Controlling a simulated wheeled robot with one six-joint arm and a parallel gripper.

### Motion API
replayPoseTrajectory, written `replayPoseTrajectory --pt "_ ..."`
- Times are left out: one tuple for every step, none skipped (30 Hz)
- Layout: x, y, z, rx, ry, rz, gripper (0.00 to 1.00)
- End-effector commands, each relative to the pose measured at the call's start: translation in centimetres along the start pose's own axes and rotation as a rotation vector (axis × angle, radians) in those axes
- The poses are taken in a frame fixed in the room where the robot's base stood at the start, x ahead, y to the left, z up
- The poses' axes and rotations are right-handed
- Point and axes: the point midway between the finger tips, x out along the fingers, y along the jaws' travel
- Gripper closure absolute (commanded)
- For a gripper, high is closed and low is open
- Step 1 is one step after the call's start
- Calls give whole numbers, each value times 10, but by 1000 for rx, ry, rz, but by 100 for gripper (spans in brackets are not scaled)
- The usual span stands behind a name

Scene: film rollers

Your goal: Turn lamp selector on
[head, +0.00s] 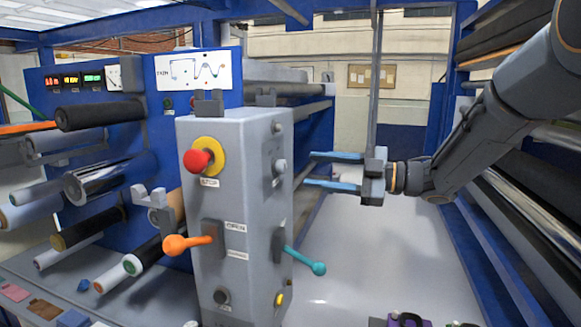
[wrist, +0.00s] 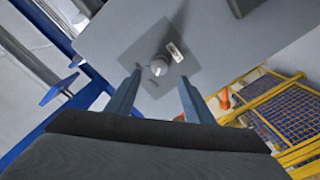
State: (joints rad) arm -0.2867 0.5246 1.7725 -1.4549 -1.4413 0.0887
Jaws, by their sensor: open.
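A small round grey knob, which looks like the lamp selector (head: 280,166), sits on the right side face of the grey control box (head: 214,270). In the wrist view the knob (wrist: 159,66) is on a darker square plate beside a small white label too small to read. The knob's setting cannot be told. My gripper (head: 308,168) is to the right of that face, its two blue fingers pointing left at the knob. The fingers are apart and empty. In the wrist view the knob appears between and just beyond the fingertips (wrist: 160,76), with no contact visible.
The box front carries a red mushroom button (head: 197,161) on yellow and an orange lever (head: 188,243). A teal lever (head: 304,260) sticks out below my gripper. Rollers (head: 100,115) fill the left side. Yellow mesh guarding (wrist: 280,110) shows at right in the wrist view.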

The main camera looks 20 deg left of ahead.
Motion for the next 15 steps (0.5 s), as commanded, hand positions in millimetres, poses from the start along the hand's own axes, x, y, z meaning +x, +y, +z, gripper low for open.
replayPoseTrajectory --pt "6 0 -1 0 3 -3 52" --pt "10 -1 -1 0 3 -4 52" --pt "15 0 -1 0 3 -3 52" --pt "20 0 -2 0 3 -3 52" --pt "25 0 -2 1 3 -2 52" --pt "32 0 -2 1 3 -2 52" --pt "36 0 -2 1 2 -2 52" --pt "41 0 -2 1 1 -2 52" --pt "47 0 -2 1 2 -2 52" --pt "51 0 -2 1 2 -1 52" --pt "55 0 -2 1 1 -1 52" --pt "59 0 -1 1 0 0 52" --pt "62 0 -1 1 0 -1 52" --pt "65 0 -1 1 0 -1 52" --pt "68 0 -1 1 0 -1 52"
